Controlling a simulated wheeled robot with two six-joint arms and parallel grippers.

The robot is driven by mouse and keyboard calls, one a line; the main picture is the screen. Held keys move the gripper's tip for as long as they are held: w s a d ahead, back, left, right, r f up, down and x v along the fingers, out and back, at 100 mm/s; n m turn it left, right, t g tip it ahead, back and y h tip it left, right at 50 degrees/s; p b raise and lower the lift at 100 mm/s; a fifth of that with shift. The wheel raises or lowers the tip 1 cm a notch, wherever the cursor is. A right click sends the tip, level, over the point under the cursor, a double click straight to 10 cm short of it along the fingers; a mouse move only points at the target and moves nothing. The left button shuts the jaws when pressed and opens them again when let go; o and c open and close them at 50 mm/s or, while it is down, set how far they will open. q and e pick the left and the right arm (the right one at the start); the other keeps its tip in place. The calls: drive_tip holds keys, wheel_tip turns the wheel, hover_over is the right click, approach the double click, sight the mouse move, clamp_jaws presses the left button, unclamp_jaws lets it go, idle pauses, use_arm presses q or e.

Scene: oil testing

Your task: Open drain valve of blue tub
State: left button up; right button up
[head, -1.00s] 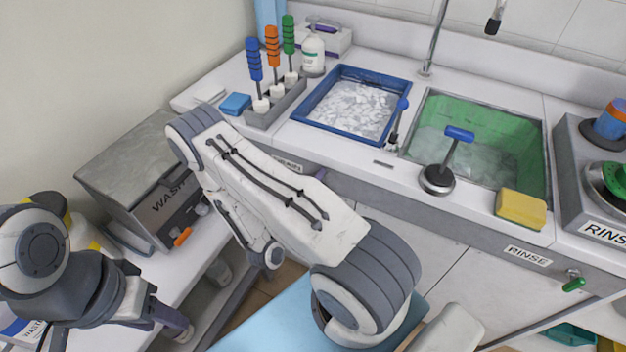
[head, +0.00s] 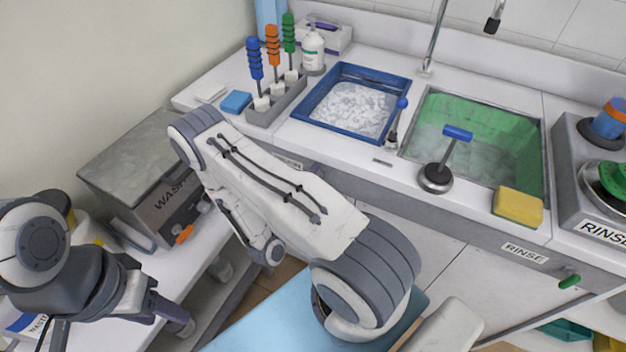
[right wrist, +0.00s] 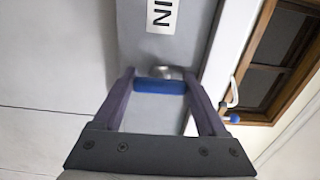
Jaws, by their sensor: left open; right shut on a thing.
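The blue tub (head: 312,112) is set into the counter in the head view, with white foam inside. A blue valve handle (right wrist: 160,86) with a round metal stem shows in the right wrist view, under a label ending in "IN". My right gripper (right wrist: 160,75) is shut on this handle, one finger at each end. In the head view my right arm hides this gripper and the valve; part of the drain label shows beside the arm. My left gripper (head: 168,312) is at the lower left, over the side bench and away from the tub; it is open and empty.
The green rinse basin (head: 520,130) is right of the blue tub, with a yellow sponge (head: 517,206) and a blue-handled plunger (head: 437,178) at its front. A green-handled valve (head: 570,282) is below. A grey wash machine (head: 150,190) stands left.

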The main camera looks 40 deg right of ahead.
drive_tip(key=o, duration=1.3)
drive_tip(key=shift+a, duration=0.15)
drive_tip(key=b+v, duration=0.1)
drive_tip(key=v, duration=0.9)
drive_tip(key=shift+b, duration=0.3)
